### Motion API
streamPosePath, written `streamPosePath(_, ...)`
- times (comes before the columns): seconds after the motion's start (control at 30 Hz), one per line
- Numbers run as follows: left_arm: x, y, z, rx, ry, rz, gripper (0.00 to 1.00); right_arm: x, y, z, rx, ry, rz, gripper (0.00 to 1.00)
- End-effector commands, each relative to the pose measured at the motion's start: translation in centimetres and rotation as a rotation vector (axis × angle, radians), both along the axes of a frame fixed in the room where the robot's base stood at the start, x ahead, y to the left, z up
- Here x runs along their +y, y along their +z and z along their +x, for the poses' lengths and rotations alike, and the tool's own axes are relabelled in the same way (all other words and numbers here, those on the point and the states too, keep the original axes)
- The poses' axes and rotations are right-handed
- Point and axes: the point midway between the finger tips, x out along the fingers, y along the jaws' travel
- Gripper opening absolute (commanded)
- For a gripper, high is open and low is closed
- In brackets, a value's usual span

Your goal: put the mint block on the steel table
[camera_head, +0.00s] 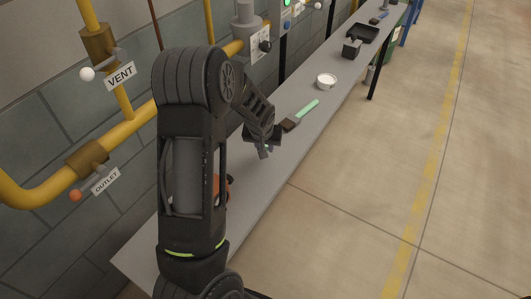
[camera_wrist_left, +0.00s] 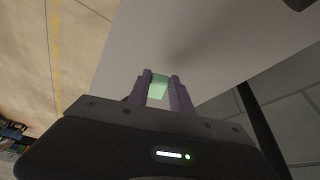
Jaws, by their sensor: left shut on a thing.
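The mint block (camera_wrist_left: 158,88) is between the two fingers of my left gripper (camera_wrist_left: 160,84) in the left wrist view. These fingers are shut on it. In the head view my left gripper (camera_head: 264,151) is over the near part of the long grey steel table (camera_head: 268,185); the block cannot be made out there. The tabletop also shows in the wrist view (camera_wrist_left: 225,40), behind the block. I cannot tell whether the block touches it. My right gripper is in neither view.
A brush with a mint handle (camera_head: 308,110) lies just beyond my gripper. Farther along are a white round dish (camera_head: 326,81), a dark vise-like object (camera_head: 351,48) and a black tray (camera_head: 362,33). An orange object (camera_head: 216,187) is partly behind my arm. Yellow pipes (camera_head: 120,118) line the wall.

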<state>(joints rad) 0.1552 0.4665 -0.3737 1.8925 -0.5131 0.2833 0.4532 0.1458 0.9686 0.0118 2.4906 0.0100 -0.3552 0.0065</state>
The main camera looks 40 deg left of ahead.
Motion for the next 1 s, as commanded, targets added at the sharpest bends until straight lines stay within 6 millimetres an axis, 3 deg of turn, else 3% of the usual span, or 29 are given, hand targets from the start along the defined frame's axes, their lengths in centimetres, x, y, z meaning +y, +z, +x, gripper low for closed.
streamPosePath(0.3, 0.0, -3.7, -0.1, 0.005, -0.002, 0.001, 0.0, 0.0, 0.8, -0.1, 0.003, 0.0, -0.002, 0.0)
streamPosePath(0.73, 0.0, -4.6, 0.0, 0.001, -0.001, 0.0, 0.0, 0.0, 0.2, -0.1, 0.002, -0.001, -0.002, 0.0)
streamPosePath(0.77, 0.0, -4.4, 0.0, 0.001, -0.001, 0.0, 0.28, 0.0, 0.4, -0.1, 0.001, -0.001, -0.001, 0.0)
streamPosePath(1.0, 0.0, -4.4, -0.1, 0.001, -0.001, 0.0, 0.47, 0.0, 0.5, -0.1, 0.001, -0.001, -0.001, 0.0)
